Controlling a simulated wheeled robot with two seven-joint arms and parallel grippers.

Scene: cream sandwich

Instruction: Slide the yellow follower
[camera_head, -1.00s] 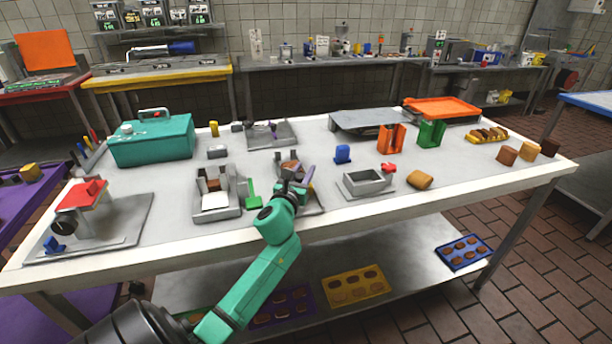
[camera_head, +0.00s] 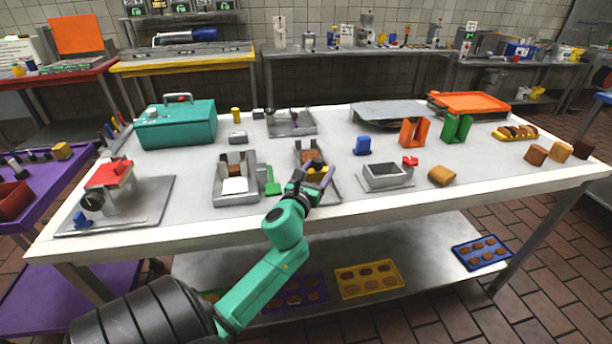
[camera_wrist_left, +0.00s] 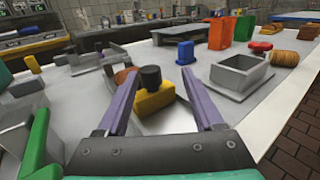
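The yellow follower (camera_wrist_left: 153,101) is a yellow block with a dark round knob on top. It sits in a grey metal fixture (camera_head: 332,198), beside a brown round piece (camera_wrist_left: 121,76). In the head view the yellow follower (camera_head: 318,171) is partly hidden by my gripper. My left gripper (camera_head: 316,176) is over the fixture at the front of the table. In the left wrist view its two purple fingers (camera_wrist_left: 160,78) are spread, one on each side of the follower, with gaps visible. My right gripper is not in view.
A similar grey fixture (camera_head: 252,188) with a green handle (camera_head: 272,180) stands to the left. A grey open box (camera_head: 388,184) stands to the right, with a blue block (camera_head: 362,146) behind. Orange (camera_head: 413,131) and green (camera_head: 456,128) holders stand farther back.

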